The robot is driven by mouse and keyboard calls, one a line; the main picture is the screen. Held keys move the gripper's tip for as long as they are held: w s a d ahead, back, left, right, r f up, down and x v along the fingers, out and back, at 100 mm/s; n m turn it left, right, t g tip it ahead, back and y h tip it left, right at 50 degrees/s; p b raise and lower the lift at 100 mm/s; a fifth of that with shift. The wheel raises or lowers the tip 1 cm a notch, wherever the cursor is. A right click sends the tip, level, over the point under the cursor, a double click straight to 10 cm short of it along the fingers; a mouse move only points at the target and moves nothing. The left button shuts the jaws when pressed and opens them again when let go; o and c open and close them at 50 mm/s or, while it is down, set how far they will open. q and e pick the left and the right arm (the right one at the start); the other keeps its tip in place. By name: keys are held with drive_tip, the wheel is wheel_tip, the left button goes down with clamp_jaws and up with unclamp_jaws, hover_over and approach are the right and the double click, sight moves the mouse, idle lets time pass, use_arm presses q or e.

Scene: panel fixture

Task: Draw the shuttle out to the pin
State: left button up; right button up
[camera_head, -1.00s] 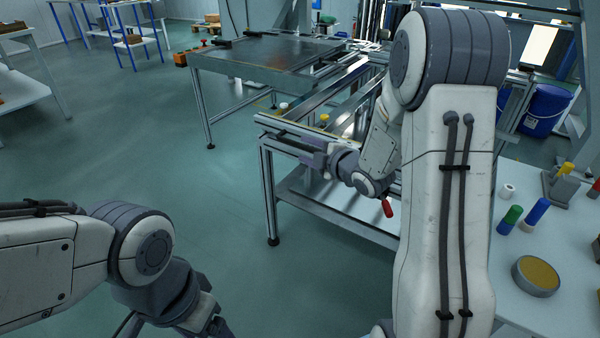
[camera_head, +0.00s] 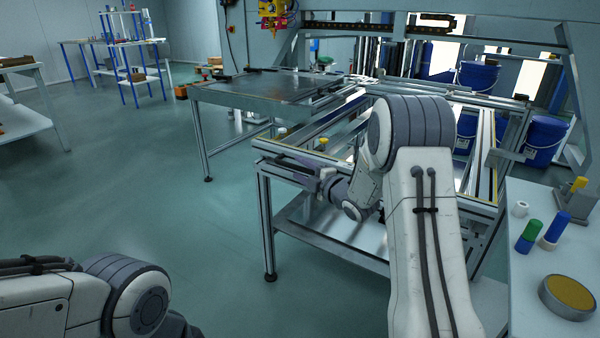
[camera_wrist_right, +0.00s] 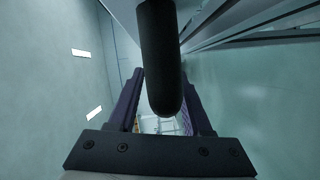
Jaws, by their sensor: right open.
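My right gripper (camera_head: 290,168) is at the near left corner of the metal frame fixture (camera_head: 287,150), low beside its front rail. In the right wrist view the two dark purple fingers of the right gripper (camera_wrist_right: 163,105) stand apart. A dark rod with a rounded end (camera_wrist_right: 162,60) comes down from the top of that view, in front of the gap between them. I cannot tell whether it touches either finger. I cannot single out the shuttle or the pin. My left arm shows at the lower left, and its gripper is out of the head view.
A dark-topped metal table (camera_head: 265,88) adjoins the fixture at the back left. A white bench (camera_head: 530,290) at the right holds a round tin (camera_head: 568,297) and coloured cylinders. Blue buckets (camera_head: 545,138) stand behind.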

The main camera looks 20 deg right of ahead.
drive_tip(key=shift+w+a, duration=0.1)
drive_tip(key=shift+w, duration=0.2)
clamp_jaws()
idle(1.3)
